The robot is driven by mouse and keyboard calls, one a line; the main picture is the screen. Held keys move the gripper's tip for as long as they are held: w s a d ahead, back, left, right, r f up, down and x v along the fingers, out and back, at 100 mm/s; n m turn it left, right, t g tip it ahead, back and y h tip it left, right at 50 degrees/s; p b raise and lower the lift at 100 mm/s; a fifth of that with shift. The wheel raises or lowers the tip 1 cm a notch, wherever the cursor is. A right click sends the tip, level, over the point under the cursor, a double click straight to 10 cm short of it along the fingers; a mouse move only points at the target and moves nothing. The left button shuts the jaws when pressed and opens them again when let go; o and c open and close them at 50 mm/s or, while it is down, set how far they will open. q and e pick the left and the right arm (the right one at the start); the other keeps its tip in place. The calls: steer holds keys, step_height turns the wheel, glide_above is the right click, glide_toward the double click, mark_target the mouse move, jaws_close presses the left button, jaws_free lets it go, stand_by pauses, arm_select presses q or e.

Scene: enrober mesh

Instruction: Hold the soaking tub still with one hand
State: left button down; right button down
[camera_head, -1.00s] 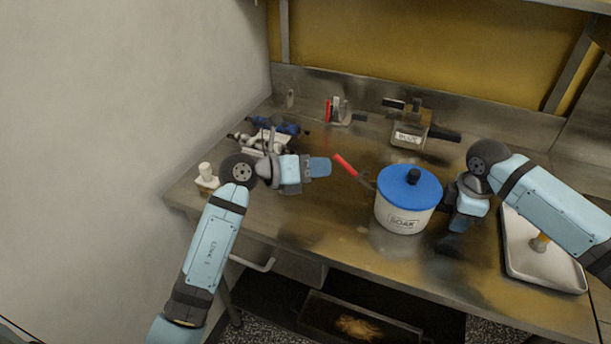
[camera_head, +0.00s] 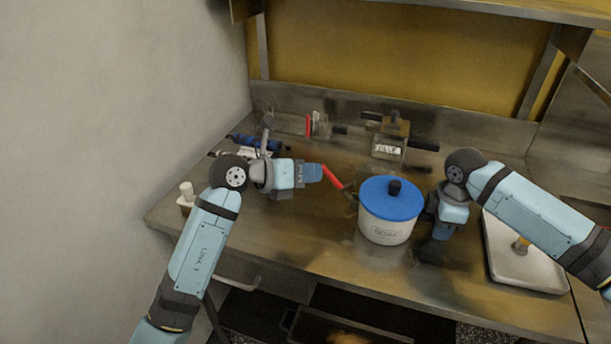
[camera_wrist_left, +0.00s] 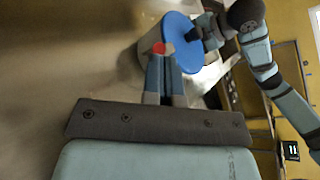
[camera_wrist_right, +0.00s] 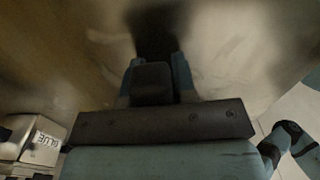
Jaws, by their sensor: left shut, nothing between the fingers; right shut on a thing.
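The soaking tub (camera_head: 386,229) is white with a blue lid (camera_head: 391,198) and a black knob, and stands upright on the steel table. My right gripper (camera_head: 441,231) is low, close beside the tub's right side; I cannot tell if it touches the tub. In the right wrist view its fingers are shut on a dark block (camera_wrist_right: 152,82), whose identity I cannot tell. My left gripper (camera_head: 318,172) is shut and empty, left of the tub, with its tips by the end of a red handle (camera_head: 333,178). The lid also shows in the left wrist view (camera_wrist_left: 182,42).
A box marked BLUE (camera_head: 388,149) stands behind the tub. A pale tray (camera_head: 522,268) lies at the right. A small white bottle (camera_head: 186,191) stands at the left edge. Blue and grey items (camera_head: 252,144) lie behind my left gripper. The table front is clear.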

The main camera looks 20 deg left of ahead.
arm_select(q)
steer(key=d+r, duration=0.3)
steer(key=d, duration=0.2)
steer(key=shift+w+d+r, duration=0.25)
steer(key=shift+w+d, duration=0.05)
steer(key=shift+d, duration=0.1)
steer(key=s+a+r, duration=0.5)
steer(key=s+r, duration=0.2)
steer(key=s, duration=0.2)
steer(key=shift+s, duration=0.4)
steer(key=shift+a, duration=0.1)
arm_select(e)
steer(key=c, duration=0.8)
jaws_free()
steer(key=shift+c, duration=0.2)
